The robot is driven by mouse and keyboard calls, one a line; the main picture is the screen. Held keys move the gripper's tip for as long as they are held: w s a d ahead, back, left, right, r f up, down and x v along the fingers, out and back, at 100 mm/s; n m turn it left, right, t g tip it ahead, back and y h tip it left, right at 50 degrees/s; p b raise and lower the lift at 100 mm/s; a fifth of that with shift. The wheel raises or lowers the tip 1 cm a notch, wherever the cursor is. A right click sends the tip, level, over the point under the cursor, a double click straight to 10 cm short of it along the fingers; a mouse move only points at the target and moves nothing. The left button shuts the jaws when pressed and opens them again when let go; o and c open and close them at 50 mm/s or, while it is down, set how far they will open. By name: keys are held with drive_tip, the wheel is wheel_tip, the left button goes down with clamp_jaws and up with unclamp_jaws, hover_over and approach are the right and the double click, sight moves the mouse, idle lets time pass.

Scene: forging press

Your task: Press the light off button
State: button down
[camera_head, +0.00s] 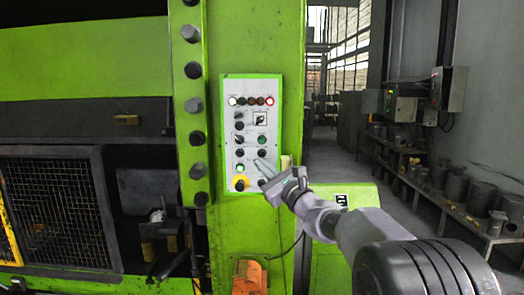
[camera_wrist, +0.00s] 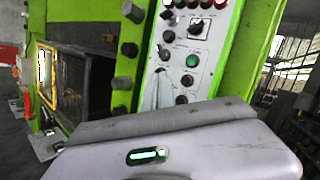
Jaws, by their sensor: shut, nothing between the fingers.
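The control panel (camera_head: 250,130) is a pale upright plate on the green press column, with lamps, knobs and buttons; it also shows in the wrist view (camera_wrist: 208,52). A green button (camera_head: 262,139) sits on its right side, and a smaller green one (camera_head: 240,168) lower left. The labels are too small to read, so I cannot tell which is the light off button. My gripper (camera_head: 262,167) is shut and empty, its fingertips over the lower right of the panel. Its fingers show as a pale wedge in the wrist view (camera_wrist: 155,90). I cannot tell whether they touch the panel.
Large bolts (camera_head: 194,105) stick out along the column left of the panel. A mesh guard (camera_head: 60,205) is further left. An aisle and a bench (camera_head: 440,195) lie to the right.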

sight(263, 157)
drive_tip(key=w+p, duration=0.5)
drive_tip(key=w, duration=0.2)
idle(2.0)
drive_tip(key=shift+w, duration=0.4)
drive_tip(key=shift+w, duration=0.35)
idle(0.5)
drive_tip(key=shift+s+f+b, duration=0.1)
drive_tip(key=shift+s+b, duration=0.05)
drive_tip(key=shift+b, duration=0.3)
drive_tip(key=shift+s+b, duration=0.65)
drive_tip(key=shift+b, duration=0.15)
